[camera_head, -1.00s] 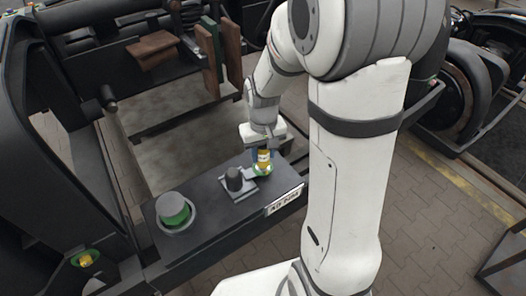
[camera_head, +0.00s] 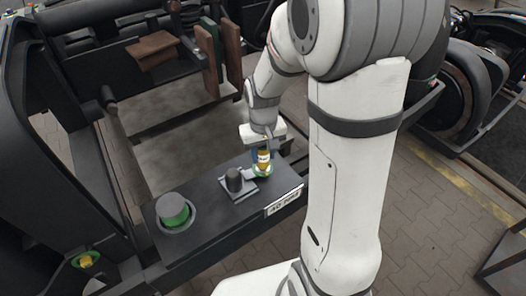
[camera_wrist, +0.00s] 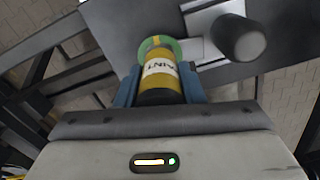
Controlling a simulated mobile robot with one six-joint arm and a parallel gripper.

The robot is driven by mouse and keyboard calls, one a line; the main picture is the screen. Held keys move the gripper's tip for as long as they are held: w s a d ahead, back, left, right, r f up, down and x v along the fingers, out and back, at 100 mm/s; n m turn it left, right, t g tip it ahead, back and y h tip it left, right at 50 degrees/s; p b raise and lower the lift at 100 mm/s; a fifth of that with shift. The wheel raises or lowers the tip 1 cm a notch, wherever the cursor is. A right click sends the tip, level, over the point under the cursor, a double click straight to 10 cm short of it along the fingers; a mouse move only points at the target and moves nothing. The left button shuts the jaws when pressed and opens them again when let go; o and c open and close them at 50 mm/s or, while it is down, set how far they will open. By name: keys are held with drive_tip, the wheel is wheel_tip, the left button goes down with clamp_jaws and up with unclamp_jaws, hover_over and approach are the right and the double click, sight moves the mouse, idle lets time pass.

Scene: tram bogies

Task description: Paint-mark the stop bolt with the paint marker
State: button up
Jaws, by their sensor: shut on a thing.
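My gripper (camera_head: 263,157) is shut on the yellow paint marker (camera_wrist: 161,72), with a blue finger on each side of it; its "PAINT" label shows in the wrist view. In the head view the marker (camera_head: 263,160) is upright over the right end of a dark beam. A green ring (camera_wrist: 150,44) shows around the marker's far end, and also at its foot in the head view (camera_head: 263,172). I cannot tell whether the tip touches anything. I cannot tell for sure which part is the stop bolt; a yellow bolt head in a green ring (camera_head: 86,260) is at lower left.
A dark round stop (camera_head: 234,179) on a light plate stands close left of the marker; it also shows in the wrist view (camera_wrist: 238,38). A grey cylinder with a green base (camera_head: 174,210) stands further left on the beam (camera_head: 215,212). Brown boards (camera_head: 212,60) stand behind.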

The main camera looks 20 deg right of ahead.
drive_tip(key=shift+r+p, duration=1.95)
drive_tip(key=shift+r, duration=1)
